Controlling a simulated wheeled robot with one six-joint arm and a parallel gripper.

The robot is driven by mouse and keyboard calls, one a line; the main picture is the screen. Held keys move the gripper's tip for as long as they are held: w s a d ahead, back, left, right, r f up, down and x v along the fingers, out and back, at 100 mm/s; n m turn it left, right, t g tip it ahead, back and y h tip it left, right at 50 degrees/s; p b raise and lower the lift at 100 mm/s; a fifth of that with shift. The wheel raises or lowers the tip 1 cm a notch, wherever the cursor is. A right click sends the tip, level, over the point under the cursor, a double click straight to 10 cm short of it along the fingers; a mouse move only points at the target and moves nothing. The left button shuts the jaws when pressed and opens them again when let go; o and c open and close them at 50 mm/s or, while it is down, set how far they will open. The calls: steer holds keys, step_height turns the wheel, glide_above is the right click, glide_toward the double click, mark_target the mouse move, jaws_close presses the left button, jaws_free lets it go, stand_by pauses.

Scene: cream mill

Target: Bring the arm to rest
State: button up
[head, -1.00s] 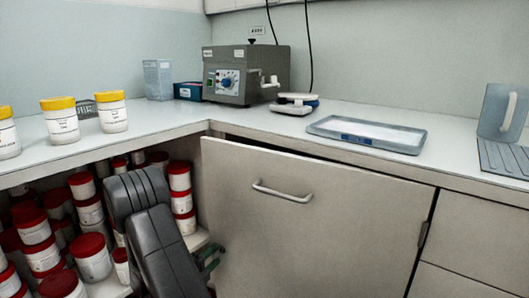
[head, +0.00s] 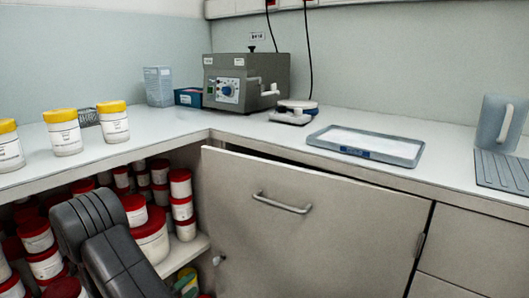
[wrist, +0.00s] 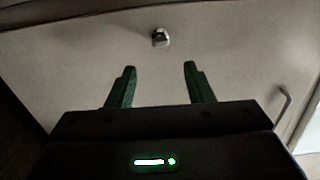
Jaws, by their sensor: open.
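My gripper (wrist: 159,70) shows in the wrist view with its two green fingers spread apart and nothing between them. It faces a pale panel, and a small metal knob (wrist: 160,38) on that panel lies beyond the fingertips. In the head view my dark arm (head: 108,245) reaches in from the bottom left, in front of the open shelves.
A cabinet door (head: 310,225) with a bar handle (head: 283,203) stands right of my arm, its top left corner out from the counter. Red-lidded tubs (head: 151,237) fill the shelves. A grey machine (head: 245,80), a tray (head: 367,145) and yellow-lidded jars (head: 63,132) stand on the counter.

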mark_target(214, 263)
steer(key=b+x, duration=0.3)
steer(key=x, duration=0.8)
steer(key=shift+w+d, duration=0.15)
steer(key=shift+w, duration=0.05)
steer(key=shift+s+n+p, duration=0.15)
steer(key=shift+n+p, duration=4.65)
steer(key=shift+n, duration=4.3)
